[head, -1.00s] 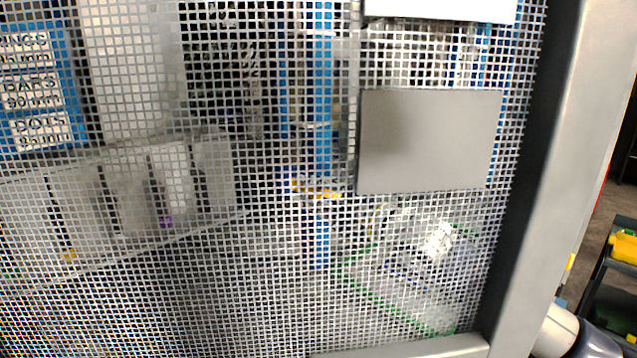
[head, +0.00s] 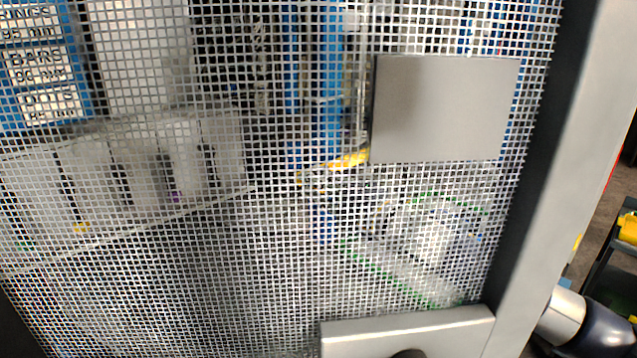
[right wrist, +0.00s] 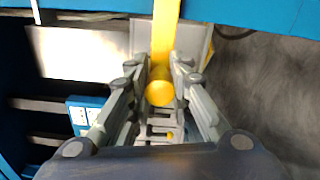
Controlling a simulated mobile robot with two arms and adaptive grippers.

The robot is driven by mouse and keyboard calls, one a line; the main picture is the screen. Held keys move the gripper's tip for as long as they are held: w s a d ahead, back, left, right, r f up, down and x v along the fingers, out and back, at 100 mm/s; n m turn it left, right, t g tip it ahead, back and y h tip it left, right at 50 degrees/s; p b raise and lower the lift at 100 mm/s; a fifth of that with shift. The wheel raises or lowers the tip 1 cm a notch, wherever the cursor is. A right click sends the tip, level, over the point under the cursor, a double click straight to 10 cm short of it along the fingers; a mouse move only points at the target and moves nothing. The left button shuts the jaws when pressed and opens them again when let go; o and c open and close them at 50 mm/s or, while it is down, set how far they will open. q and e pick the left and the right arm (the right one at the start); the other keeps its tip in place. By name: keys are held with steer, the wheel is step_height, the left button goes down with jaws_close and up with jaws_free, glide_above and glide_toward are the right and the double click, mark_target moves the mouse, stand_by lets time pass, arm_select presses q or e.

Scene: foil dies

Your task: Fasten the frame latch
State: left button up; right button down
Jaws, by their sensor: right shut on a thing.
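In the right wrist view, my right gripper (right wrist: 158,68) is shut on a yellow lever (right wrist: 165,35) with a rounded end, which sits between its two fingers. A pale grey plate lies behind the lever. The yellow lever seems to be the latch handle; whether the latch is engaged cannot be told. In the head view, a wire mesh panel (head: 270,215) in a grey frame (head: 560,170) fills most of the picture. My right gripper's fingers are not clear there; only part of my arm shows at the lower right. My left gripper is not in view.
A flat grey plate (head: 445,108) is on the mesh, and a grey bracket (head: 345,340) stands at the bottom edge. Behind the mesh are a divided bin row (head: 130,180), blue labels (head: 40,65) and a green-edged clear tray. Yellow items (head: 627,228) sit on a dark rack at right.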

steer(key=shift+a+f, duration=0.1)
steer(key=shift+f, duration=0.3)
steer(key=c, duration=1.6)
jaws_free()
steer(key=shift+s, duration=0.1)
steer(key=shift+o, duration=0.9)
steer(key=shift+r, duration=0.2)
steer(key=v, duration=1.2)
